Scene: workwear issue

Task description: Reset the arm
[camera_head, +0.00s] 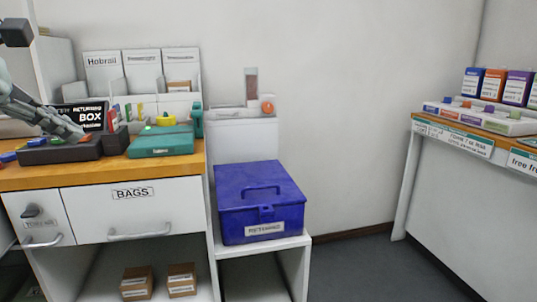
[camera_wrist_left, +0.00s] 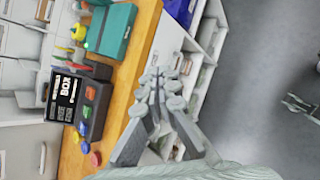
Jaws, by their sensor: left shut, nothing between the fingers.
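My left gripper (camera_head: 76,132) reaches in from the left, over the wooden counter (camera_head: 35,177) in the head view. It is just above a dark tray with coloured pieces and beside the black "returned box" sign (camera_head: 88,117). In the left wrist view the grey fingers of this gripper (camera_wrist_left: 150,85) are together and empty. They show in front of the counter edge. A pale pronged shape, likely my right gripper (camera_wrist_left: 298,104), shows at the right edge of that view, too small to read.
A teal case (camera_head: 160,142) lies on the counter's right part, with brochure holders (camera_head: 104,70) behind. A blue lidded box (camera_head: 259,205) sits on a low white shelf to the right. A second counter (camera_head: 462,124) stands far right, with grey floor (camera_head: 365,265) between.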

